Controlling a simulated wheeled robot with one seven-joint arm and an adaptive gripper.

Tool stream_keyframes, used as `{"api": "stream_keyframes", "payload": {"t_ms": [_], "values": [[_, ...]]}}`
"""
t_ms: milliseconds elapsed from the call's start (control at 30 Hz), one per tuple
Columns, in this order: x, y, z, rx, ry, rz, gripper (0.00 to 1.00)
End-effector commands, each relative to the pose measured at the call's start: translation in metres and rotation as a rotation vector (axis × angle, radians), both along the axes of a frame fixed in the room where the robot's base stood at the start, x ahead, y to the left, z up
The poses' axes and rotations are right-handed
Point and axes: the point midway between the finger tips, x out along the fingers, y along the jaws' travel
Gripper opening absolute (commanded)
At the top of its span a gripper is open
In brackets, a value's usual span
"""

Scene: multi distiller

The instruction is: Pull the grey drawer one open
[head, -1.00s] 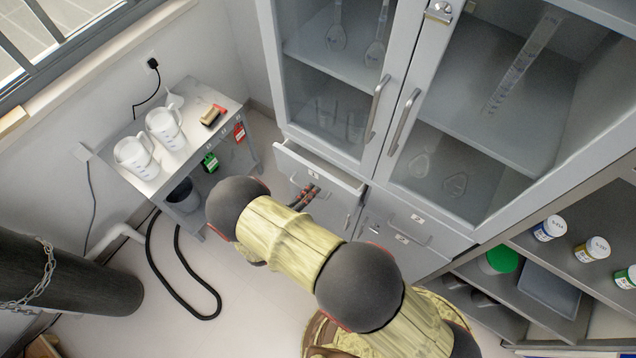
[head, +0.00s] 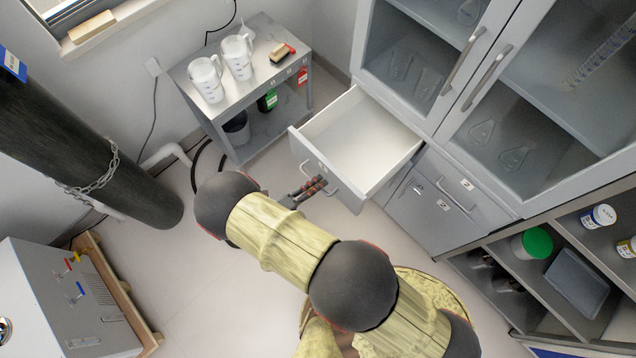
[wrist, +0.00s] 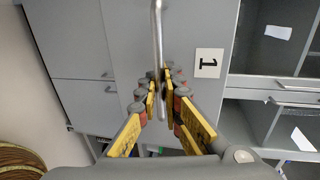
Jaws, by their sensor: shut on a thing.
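The grey drawer one (head: 348,193) stands well out from the cabinet in the head view, and its empty white inside shows. Its front fills the middle of the wrist view (wrist: 127,35), with the label "1" (wrist: 208,63) right of the handle. The thin metal bar handle (wrist: 157,28) runs up and down the wrist picture. My gripper (wrist: 161,82) is shut on this handle, its yellow and grey fingers on either side of the bar. In the head view my gripper (head: 319,184) is at the drawer's front, partly hidden by my arm.
The grey cabinet's glass doors (head: 420,50) are closed above the drawer. Another closed drawer (head: 455,195) is to its right. A small table (head: 265,75) with white jugs stands to the left. A dark cylinder (head: 85,140) is at far left. Some floor (head: 200,270) is clear.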

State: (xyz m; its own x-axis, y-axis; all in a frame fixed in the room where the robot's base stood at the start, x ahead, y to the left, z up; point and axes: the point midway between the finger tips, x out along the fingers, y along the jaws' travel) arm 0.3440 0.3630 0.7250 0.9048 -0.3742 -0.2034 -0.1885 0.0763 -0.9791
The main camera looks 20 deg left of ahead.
Motion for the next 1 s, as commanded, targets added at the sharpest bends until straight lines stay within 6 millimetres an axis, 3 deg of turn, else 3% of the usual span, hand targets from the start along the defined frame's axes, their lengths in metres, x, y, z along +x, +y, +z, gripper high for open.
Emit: {"api": "stream_keyframes", "payload": {"t_ms": [367, 400, 667, 1000], "values": [[0.0, -0.001, -0.0015, -0.001, 0.003, -0.001, 0.0], [0.0, -0.001, -0.0015, -0.001, 0.003, -0.001, 0.08], [0.0001, -0.0006, -0.0008, -0.001, 0.001, 0.0, 0.23], [0.0003, 0.0, 0.0018, 0.0, 0.0, 0.0, 0.23]]}}
